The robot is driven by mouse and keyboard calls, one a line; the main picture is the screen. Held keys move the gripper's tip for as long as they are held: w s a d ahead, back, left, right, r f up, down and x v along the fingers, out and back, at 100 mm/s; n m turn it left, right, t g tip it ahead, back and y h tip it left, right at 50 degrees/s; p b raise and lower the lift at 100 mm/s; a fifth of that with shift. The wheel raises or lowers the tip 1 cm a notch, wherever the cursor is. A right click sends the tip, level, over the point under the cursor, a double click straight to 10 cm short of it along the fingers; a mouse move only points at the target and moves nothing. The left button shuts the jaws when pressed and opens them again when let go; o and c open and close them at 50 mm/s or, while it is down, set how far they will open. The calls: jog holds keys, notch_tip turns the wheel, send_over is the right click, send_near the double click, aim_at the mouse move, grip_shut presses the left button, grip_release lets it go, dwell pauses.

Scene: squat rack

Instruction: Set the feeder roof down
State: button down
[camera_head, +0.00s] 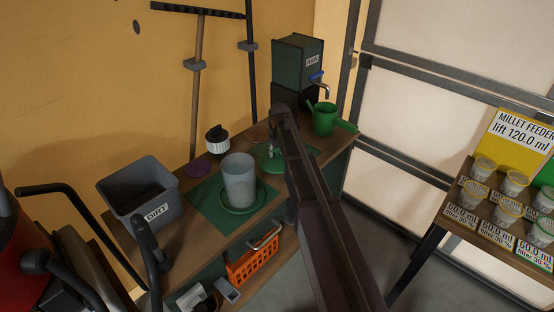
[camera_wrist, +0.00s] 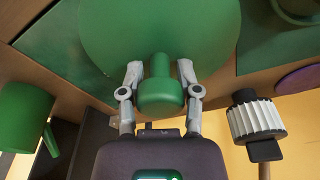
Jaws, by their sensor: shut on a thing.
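The feeder roof is a green disc with a knob on top; it fills the upper middle of the wrist view (camera_wrist: 150,35). In the head view it shows (camera_head: 266,158) just left of my arm, over the right part of the bench. My gripper (camera_wrist: 160,85) is shut on the roof's knob, one finger on each side. In the head view my arm hides much of the gripper. I cannot tell whether the roof touches the bench. A translucent grey feeder tube (camera_head: 239,180) stands upright on a green dish (camera_head: 236,208), left of the roof, its top open.
A grey DIRT bin (camera_head: 150,205) stands at the bench's left. A white ribbed jar (camera_head: 217,140) and a purple disc (camera_head: 196,169) lie behind the tube. A green watering can (camera_head: 324,118) stands under the RAIN tank (camera_head: 297,62). An orange crate (camera_head: 253,262) sits below.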

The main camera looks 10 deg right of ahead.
aim_at(276, 158)
jog(key=shift+f+b, duration=1.3)
jog(key=shift+f, duration=0.3)
jog(key=shift+f, duration=0.1)
jog(key=shift+c, duration=1.5)
grip_release()
jog(key=shift+r, duration=0.25)
notch_tip(276, 158, up, 12)
jog(key=s+p, duration=0.1)
jog(key=p, duration=1.1)
jog(key=shift+s+d+f, duration=0.15)
jog(key=shift+s+d, duration=0.1)
jog(key=shift+s, duration=0.15)
jog(key=s+m+g, duration=0.1)
jog(key=s+m, duration=0.1)
jog(key=s, duration=2.6)
jog(key=shift+a+m+g, duration=0.25)
jog(key=shift+m+g, duration=0.15)
